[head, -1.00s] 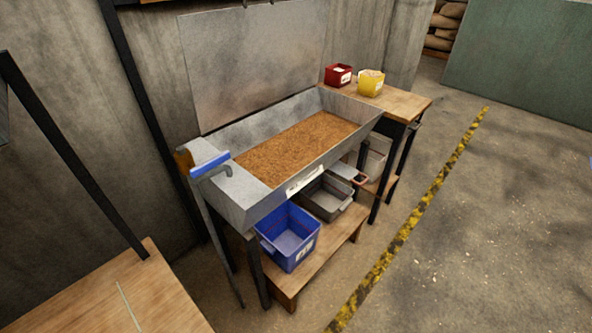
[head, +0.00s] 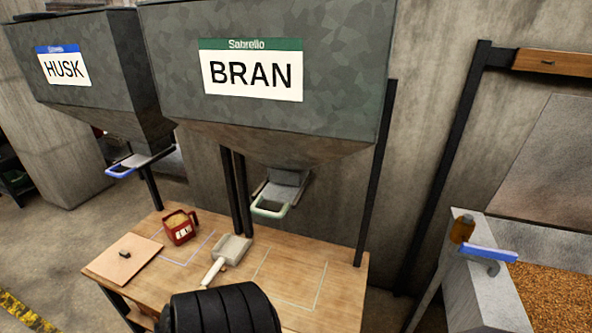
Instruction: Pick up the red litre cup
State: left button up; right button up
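The red litre cup (head: 179,230) stands upright on the wooden table under the hoppers, towards its back left. It has a handle on its right side, a white label on its front and tan material inside. A black ribbed part of my own arm shows at the bottom of the view. Neither of my grippers shows in the head view.
A scoop (head: 227,256) lies right of the cup, and a wooden board (head: 124,257) with a small dark knob lies left of it. The BRAN hopper (head: 262,65) and HUSK hopper (head: 85,85) hang above, with slide handles. A metal trough (head: 487,300) of brown grain stands at right.

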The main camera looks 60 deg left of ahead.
aim_at(183, 225)
jog(key=u, duration=3.1)
jog(key=i+j+u, duration=1.05)
jog(key=i, duration=0.55)
jog(key=i+u, duration=0.25)
jog(key=i, duration=0.55)
jog(key=i+z, duration=0.4)
jog(key=i+j+z, duration=0.15)
jog(key=z, duration=0.25)
jog(key=i+j+z, duration=0.2)
jog(key=z, duration=0.2)
jog(key=i+j+z, duration=0.35)
jog(key=k+l, duration=0.05)
jog(key=k, duration=0.05)
